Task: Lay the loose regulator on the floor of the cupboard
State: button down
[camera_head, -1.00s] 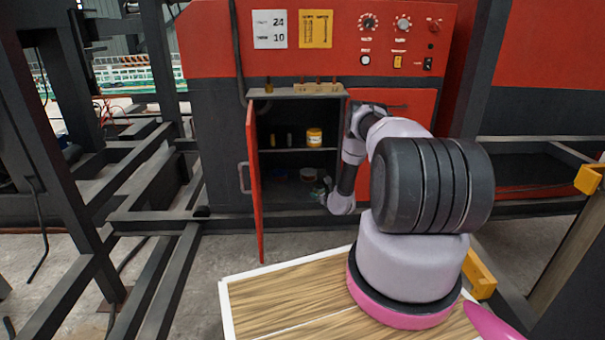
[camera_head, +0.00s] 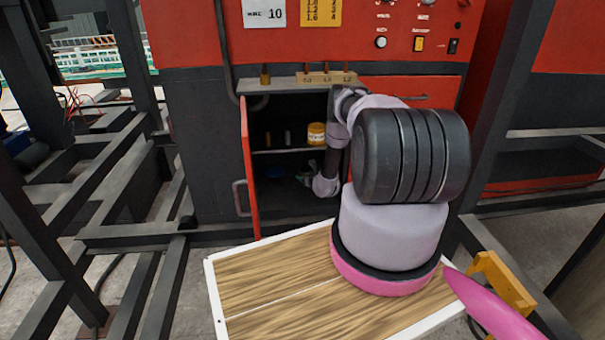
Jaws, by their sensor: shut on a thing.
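The cupboard (camera_head: 252,84) stands open below the red control panel, with its red door (camera_head: 251,170) swung out at the left. Its dark floor (camera_head: 278,208) shows left of my arm. My gripper (camera_head: 305,179) is inside the lower compartment, below the shelf and toward the right side. It is shut on a small dark thing, which I take to be the regulator; its outline is hard to make out in the shadow. I cannot tell whether it touches the floor. My wrist and forearm hide the right part of the compartment.
A yellow jar (camera_head: 316,134) and small bottles (camera_head: 287,137) stand on the shelf (camera_head: 290,151) above my gripper. Dark steel beams (camera_head: 130,235) cross the left foreground.

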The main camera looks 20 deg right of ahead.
aim_at(305, 195)
jog(key=shift+f, duration=3.15)
jog(key=shift+f, duration=0.6)
grip_release()
jog(key=shift+s+f, duration=0.1)
jog(key=shift+f, duration=0.05)
jog(key=v, duration=1)
jog(key=shift+s+r, duration=0.25)
jog(key=shift+r, duration=0.05)
